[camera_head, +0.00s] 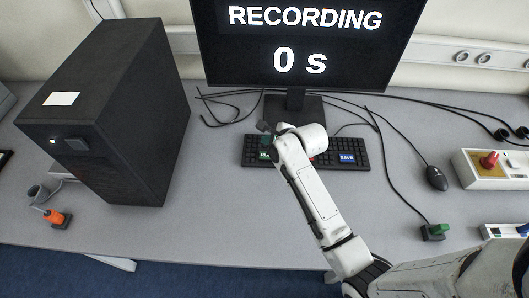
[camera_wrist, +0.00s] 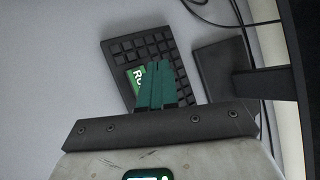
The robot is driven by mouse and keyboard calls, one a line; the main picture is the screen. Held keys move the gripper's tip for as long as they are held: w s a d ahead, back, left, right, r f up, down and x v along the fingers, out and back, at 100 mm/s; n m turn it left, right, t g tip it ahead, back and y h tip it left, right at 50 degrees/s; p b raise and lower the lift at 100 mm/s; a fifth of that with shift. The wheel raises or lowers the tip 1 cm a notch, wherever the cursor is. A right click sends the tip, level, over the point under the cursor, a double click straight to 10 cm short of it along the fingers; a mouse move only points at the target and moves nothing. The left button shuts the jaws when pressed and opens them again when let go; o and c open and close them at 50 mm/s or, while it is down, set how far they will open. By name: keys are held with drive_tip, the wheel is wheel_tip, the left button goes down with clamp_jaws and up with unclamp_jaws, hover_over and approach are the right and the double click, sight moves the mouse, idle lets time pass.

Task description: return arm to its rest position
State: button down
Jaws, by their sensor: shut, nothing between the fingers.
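My white arm reaches from the lower right over the grey table (camera_head: 230,225) to the black keyboard (camera_head: 375,157). My gripper (camera_head: 264,140) is over the keyboard's left end, near a green key. In the wrist view my gripper (camera_wrist: 155,68) shows two green fingers closed together with nothing between them. The fingertips are over or on the keyboard (camera_wrist: 120,48), beside a green key (camera_wrist: 137,78) marked with letters that are partly hidden. I cannot tell whether they touch it.
A monitor (camera_head: 300,45) behind the keyboard reads "RECORDING 0 s". A black computer case (camera_head: 115,110) stands at left. A mouse (camera_head: 437,178), a green-topped switch (camera_head: 434,231) and a box with a red knob (camera_head: 485,168) lie at right. Cables cross the back. The front left-centre table is clear.

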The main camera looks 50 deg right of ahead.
idle(0.3)
drive_tip(key=s+a+n+g, duration=0.1)
drive_tip(key=s+a+n, duration=0.2)
drive_tip(key=s+n, duration=0.1)
drive_tip(key=s+a+f+n+g+y, duration=0.1)
drive_tip(key=s+a+n, duration=0.2)
drive_tip(key=n, duration=0.3)
drive_tip(key=s+a+f+n+g, duration=0.1)
drive_tip(key=s+a+n+g, duration=0.1)
drive_tip(key=s+a+n, duration=0.2)
drive_tip(key=shift+s+f+n, duration=0.15)
drive_tip(key=shift+s+n, duration=0.35)
drive_tip(key=shift+s, duration=0.1)
drive_tip(key=s+a+r+n+g, duration=0.1)
drive_tip(key=s+a+n+g, duration=0.1)
drive_tip(key=s+n, duration=0.4)
drive_tip(key=s+a+r+n+g, duration=0.1)
drive_tip(key=s+a+n+g, duration=0.1)
drive_tip(key=s+n, duration=0.5)
drive_tip(key=shift+s+a+n, duration=0.15)
drive_tip(key=shift+a+n, duration=0.15)
drive_tip(key=shift+a, duration=0.05)
